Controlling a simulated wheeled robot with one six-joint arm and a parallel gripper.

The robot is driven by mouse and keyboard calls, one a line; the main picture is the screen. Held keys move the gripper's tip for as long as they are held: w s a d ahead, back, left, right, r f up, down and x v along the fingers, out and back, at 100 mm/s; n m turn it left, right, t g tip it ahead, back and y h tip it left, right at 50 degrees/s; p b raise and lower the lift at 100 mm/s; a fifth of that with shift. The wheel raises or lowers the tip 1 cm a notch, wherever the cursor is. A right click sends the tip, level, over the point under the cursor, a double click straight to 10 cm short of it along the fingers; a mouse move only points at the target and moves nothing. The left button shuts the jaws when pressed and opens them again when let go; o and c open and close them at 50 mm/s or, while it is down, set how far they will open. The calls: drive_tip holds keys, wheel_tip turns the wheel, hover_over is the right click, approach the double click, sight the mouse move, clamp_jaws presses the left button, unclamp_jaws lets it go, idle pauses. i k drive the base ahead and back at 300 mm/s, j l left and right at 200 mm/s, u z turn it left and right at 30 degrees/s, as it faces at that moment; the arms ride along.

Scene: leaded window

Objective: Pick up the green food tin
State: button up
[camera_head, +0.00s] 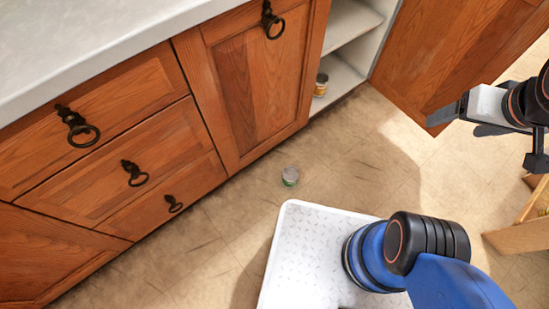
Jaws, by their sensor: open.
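The gap between the fingers is only partly visible.
Wooden cabinets with drawers (120,170) and ring handles line the left. An open cabinet door (430,55) sticks out at the upper right. Another tin (321,84) sits on the low shelf inside. A wooden piece (520,238) stands at the right edge.

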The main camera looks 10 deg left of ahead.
sight(291, 173)
drive_tip(key=j+u, duration=0.2)
drive_tip(key=u, duration=0.5)
